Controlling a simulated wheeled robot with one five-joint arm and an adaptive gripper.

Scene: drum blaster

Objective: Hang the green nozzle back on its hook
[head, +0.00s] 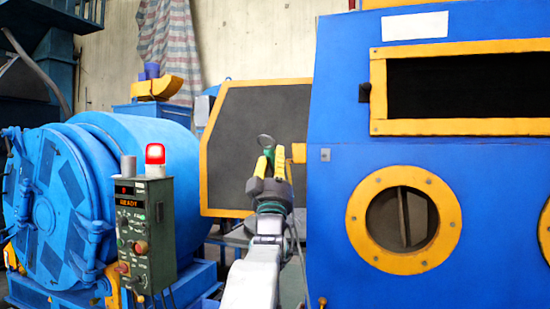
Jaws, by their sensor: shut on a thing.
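My gripper (270,172) is raised at the middle of the head view, with its yellow fingers shut on the green nozzle (269,153). Only a small green part of the nozzle shows above the fingertips. A dark ring (265,140) stands above it. A small yellow bracket (298,153), which may be the hook, sticks out from the left edge of the blue cabinet (335,215). It appears just right of the nozzle. I cannot tell whether they touch. The lower part of the nozzle is hidden by my gripper.
A green control box (146,232) with a lit red lamp (155,153) and a READY display stands at the left, before a blue drum (150,150). A yellow-framed dark panel (228,135) is behind my gripper. The cabinet has a round yellow-rimmed window (440,245).

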